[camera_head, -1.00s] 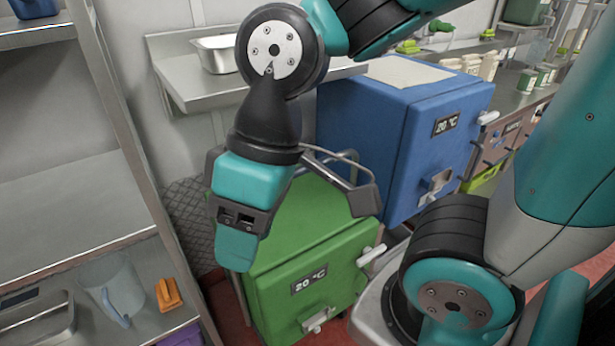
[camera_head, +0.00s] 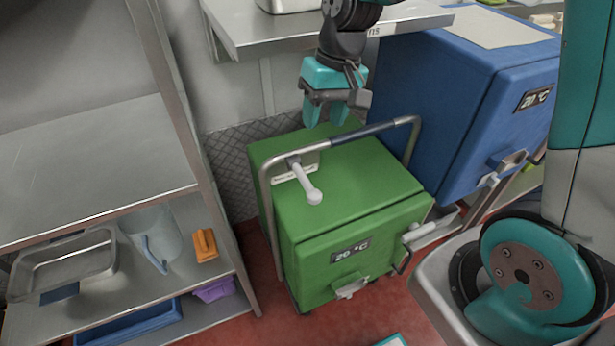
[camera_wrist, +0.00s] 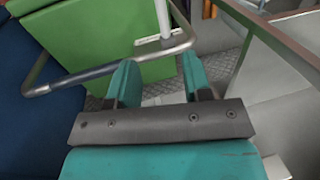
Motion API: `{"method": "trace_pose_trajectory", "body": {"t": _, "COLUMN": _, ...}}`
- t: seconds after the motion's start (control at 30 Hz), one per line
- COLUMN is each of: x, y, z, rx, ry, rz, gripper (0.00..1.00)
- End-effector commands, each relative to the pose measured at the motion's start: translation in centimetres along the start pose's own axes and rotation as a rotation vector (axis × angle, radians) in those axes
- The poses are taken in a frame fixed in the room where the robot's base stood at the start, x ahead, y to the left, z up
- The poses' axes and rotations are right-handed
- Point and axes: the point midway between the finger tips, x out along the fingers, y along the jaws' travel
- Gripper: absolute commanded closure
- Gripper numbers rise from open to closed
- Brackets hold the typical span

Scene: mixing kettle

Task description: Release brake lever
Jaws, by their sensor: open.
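The brake lever (camera_head: 306,184) is a light grey handle with a rounded end, mounted by a small plate on top of the green box (camera_head: 350,190), at its left side. It points toward the front. In the wrist view a pale upright bar, probably this lever (camera_wrist: 163,18), stands beyond the fingertips. My gripper (camera_head: 325,115) is open and empty, pointing down near the back edge of the green box. It is behind the lever and apart from it. The wrist view shows both teal fingers (camera_wrist: 158,75) spread, with the metal handrail (camera_wrist: 110,68) just beyond them.
The handrail (camera_head: 345,138) arches across the green box between my gripper and the lever. A blue box (camera_head: 450,100) stands at the right. A metal shelf rack (camera_head: 95,170) is at the left, and a steel counter (camera_head: 235,35) is behind.

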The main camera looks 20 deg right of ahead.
Motion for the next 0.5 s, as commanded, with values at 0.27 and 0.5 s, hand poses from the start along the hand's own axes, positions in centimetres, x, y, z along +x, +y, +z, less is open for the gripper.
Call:
{"method": "trace_pose_trajectory", "body": {"t": 0.27, "x": 6.6, "y": -0.2, "z": 0.2, "rx": -0.006, "ry": -0.009, "rz": 0.001, "gripper": 0.55}}
{"method": "trace_pose_trajectory", "body": {"t": 0.5, "x": 11.7, "y": -0.2, "z": 0.2, "rx": -0.007, "ry": -0.007, "rz": 0.001, "gripper": 0.55}}
